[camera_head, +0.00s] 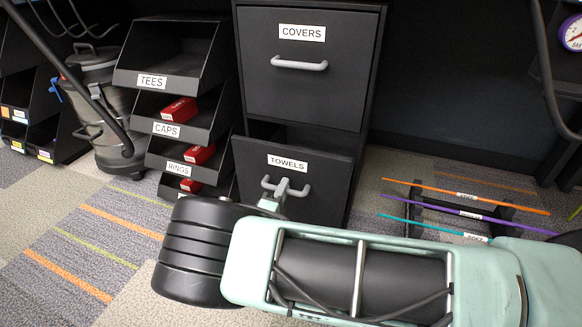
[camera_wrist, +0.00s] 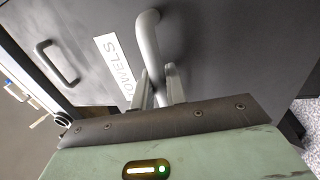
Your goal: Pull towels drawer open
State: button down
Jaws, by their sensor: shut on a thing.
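The towels drawer (camera_head: 325,185) is the lower dark drawer of a cabinet, with a white TOWELS label (camera_head: 287,163). Its front stands out from the cabinet, with a dark gap above it. Its grey bar handle (camera_head: 302,192) also shows in the wrist view (camera_wrist: 148,40). My gripper (camera_head: 285,187) is at the middle of this handle. In the wrist view its two fingers (camera_wrist: 158,88) are shut on the handle, one on each side of the bar. The drawer's inside is hidden, and my arm covers the floor in front of it.
The covers drawer (camera_head: 310,85) above is shut. Stacked bins (camera_head: 170,80) labelled TEES, CAPS and RINGS stand close on the left, with a grey canister (camera_head: 105,110) beyond. Coloured shafts (camera_head: 465,197) lie on a low rack at right. Carpet at lower left is clear.

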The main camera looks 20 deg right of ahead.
jog(key=r+p+v, duration=0.2)
jog(key=v, duration=0.8)
jog(key=r+p+v, duration=0.2)
jog(key=v, duration=0.8)
jog(key=shift+v, duration=0.75)
jog(key=shift+a, duration=0.1)
jog(key=c, duration=1.8)
grip_release()
jog(key=shift+o, duration=0.2)
